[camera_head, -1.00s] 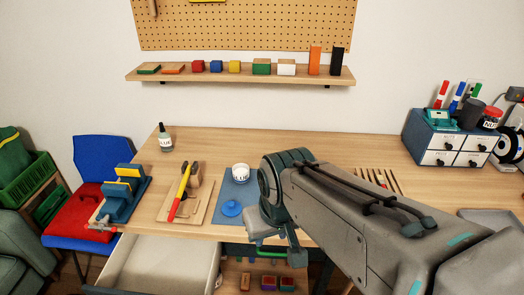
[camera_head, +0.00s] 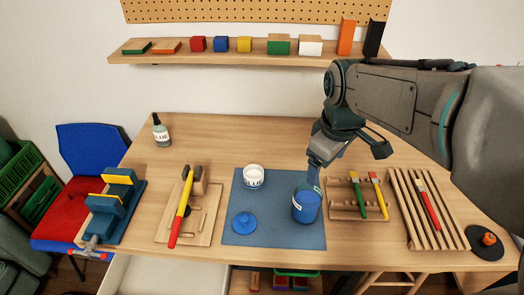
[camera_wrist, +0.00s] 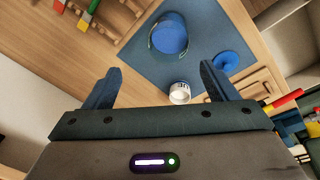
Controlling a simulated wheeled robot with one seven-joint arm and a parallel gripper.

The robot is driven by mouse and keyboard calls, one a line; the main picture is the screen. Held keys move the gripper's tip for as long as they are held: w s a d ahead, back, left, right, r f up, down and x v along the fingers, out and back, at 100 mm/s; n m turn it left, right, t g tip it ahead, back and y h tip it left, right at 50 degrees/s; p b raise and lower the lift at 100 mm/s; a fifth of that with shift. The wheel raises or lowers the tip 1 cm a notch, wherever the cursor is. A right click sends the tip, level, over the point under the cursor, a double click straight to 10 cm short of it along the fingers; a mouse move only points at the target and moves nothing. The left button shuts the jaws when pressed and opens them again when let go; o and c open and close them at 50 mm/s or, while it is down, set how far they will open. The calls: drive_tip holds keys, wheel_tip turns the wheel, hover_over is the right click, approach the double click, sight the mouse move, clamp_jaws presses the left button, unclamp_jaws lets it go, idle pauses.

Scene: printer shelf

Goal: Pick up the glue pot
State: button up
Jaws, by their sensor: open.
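A dark glass bottle (camera_head: 161,131) with a white label that reads GLUE stands upright at the table's back left. A white open pot (camera_head: 253,176) with a dark label stands on the blue mat (camera_head: 270,235); its lettering is too small to read surely. The white pot also shows in the wrist view (camera_wrist: 180,92), near my right-hand finger. My gripper (camera_head: 314,181) is above the table, over the mat's right side, just behind the blue can (camera_head: 306,206). In the wrist view my gripper (camera_wrist: 160,68) has its two fingers wide apart with nothing held.
A blue lid (camera_head: 244,223) lies on the mat. A tool board (camera_head: 205,228) and a blue clamp-like device (camera_head: 118,205) are to the left. A brush rack (camera_head: 345,208) and a slatted rack (camera_head: 428,225) are to the right. The table's back middle is clear.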

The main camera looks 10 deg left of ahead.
drive_tip(key=w+a+f+n+b, duration=0.2)
drive_tip(key=w+a+f+n, duration=0.1)
drive_tip(key=w+a+n, duration=0.55)
drive_tip(key=n+g, duration=0.2)
drive_tip(key=n, duration=0.5)
hover_over(254, 174)
drive_tip(key=s, duration=0.3)
drive_tip(key=f, duration=1.2)
drive_tip(key=shift+d+f, duration=0.25)
drive_tip(key=shift+f, duration=0.05)
drive_tip(key=shift+w+f, duration=0.15)
drive_tip(key=shift+f, duration=0.95)
drive_tip(key=shift+w+f, duration=0.1)
drive_tip(key=shift+f, duration=1)
drive_tip(key=c, duration=1.2)
